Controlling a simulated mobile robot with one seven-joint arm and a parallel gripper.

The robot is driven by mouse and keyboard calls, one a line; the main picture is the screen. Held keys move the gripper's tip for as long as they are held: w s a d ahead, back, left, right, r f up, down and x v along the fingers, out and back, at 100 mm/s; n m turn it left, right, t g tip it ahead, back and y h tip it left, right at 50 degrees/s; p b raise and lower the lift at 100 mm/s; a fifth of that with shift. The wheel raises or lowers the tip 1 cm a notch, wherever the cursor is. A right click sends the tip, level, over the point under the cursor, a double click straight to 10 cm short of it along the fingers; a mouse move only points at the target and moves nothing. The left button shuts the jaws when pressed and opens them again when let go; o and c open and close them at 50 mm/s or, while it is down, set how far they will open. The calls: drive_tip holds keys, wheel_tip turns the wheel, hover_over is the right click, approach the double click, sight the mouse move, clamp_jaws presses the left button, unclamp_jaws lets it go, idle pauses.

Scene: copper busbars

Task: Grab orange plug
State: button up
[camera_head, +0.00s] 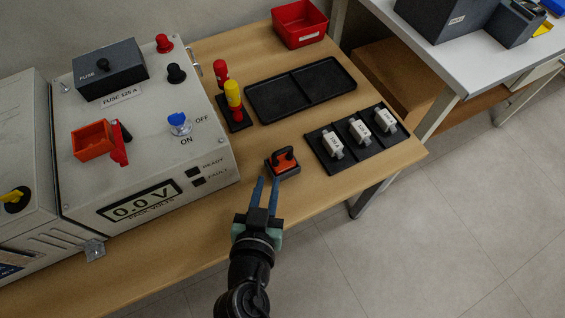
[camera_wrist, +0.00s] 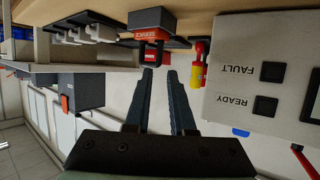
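The orange plug (camera_head: 283,166), a small orange block with a black handle, sits near the front edge of the wooden table. In the wrist view, the plug (camera_wrist: 155,33) shows an orange label reading SERVICE, just beyond the fingertips. My gripper (camera_head: 265,180) is open, with two blue fingers pointing at the plug from the front. In the wrist view, the fingers of my gripper (camera_wrist: 164,72) are apart with nothing between them. The gripper appears short of the plug, and I see no contact.
A grey fuse cabinet (camera_head: 150,165) stands on the left. A black tray with several white fuses (camera_head: 360,130) lies right of the plug. Red and yellow handles (camera_head: 233,95) stand behind it, beside an empty black tray (camera_head: 300,90). A red bin (camera_head: 300,22) is at the back.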

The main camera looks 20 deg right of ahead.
sight(282, 159)
drive_tip(key=b+x, duration=0.1)
drive_tip(key=x, duration=1.1)
drive_tip(key=shift+w+d+f, duration=0.2)
drive_tip(key=shift+f, duration=0.1)
clamp_jaws()
idle(1.0)
